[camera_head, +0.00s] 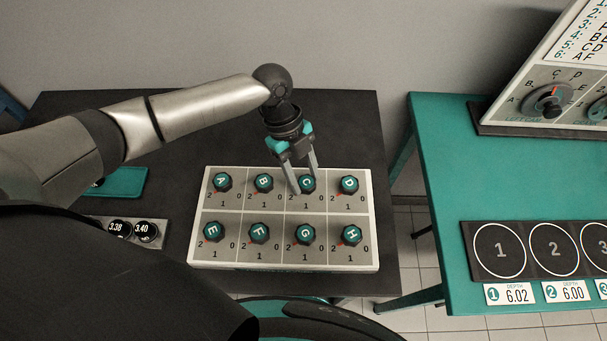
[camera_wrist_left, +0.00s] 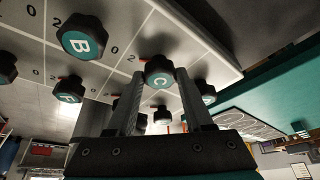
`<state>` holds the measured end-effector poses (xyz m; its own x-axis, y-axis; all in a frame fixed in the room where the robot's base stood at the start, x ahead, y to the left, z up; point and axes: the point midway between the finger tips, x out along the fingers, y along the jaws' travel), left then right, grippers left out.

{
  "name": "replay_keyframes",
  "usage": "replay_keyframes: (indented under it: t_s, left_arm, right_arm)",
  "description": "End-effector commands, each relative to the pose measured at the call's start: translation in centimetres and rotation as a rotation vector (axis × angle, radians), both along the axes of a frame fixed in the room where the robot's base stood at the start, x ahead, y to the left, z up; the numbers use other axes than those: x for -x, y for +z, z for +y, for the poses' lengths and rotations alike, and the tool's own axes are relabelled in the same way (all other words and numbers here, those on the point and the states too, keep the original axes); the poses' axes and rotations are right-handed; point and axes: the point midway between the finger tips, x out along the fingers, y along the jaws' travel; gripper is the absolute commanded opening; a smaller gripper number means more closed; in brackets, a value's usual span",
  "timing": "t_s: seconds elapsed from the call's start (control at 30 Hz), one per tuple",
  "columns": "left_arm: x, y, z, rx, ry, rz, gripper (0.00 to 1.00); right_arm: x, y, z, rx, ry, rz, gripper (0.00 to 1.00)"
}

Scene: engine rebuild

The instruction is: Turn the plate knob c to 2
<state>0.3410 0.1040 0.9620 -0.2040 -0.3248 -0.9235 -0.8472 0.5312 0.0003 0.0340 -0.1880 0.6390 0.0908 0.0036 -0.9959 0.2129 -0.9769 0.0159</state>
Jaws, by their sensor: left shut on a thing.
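The plate (camera_head: 280,262) is a pale panel with two rows of black knobs with teal lettered caps. Knob C (camera_head: 307,184) is in the back row, third from the left, with a 0, 1, 2 scale below it. My left gripper (camera_head: 304,184) comes down over knob C and is shut on it. In the left wrist view, knob C (camera_wrist_left: 159,78) sits between the two fingers. A red mark shows beside knob C on its 2 side in the wrist view. The exact pointer direction is partly hidden by the fingers. My right gripper is not in view.
Knob B (camera_head: 263,183) and knob D (camera_head: 349,185) stand close on either side, and knob G (camera_head: 305,234) is in front. A teal tray (camera_head: 126,183) lies left of the plate. A teal table (camera_head: 440,150) with numbered circles stands to the right across a gap.

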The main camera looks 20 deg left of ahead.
Motion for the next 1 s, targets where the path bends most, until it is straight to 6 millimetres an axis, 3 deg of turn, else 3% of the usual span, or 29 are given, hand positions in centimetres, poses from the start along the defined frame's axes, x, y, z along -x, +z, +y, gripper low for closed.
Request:
replay_keyframes:
  t_s: [0.47,0.5,0.73,1.0]
  left_arm:
    - [-0.04,0.01,-0.03,0.0,-0.012,-0.002,0.0]
    - [-0.04,0.0,-0.03,0.0,-0.012,-0.002,0.56]
    - [-0.03,0.0,-0.02,-0.001,-0.012,-0.001,0.81]
    - [-0.07,0.11,0.05,-0.001,-0.011,-0.001,0.81]
  right_arm:
    - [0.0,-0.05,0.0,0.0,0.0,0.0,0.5]
    - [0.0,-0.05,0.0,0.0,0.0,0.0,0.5]
    - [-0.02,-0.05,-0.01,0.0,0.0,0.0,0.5]
    - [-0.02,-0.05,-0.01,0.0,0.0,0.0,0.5]
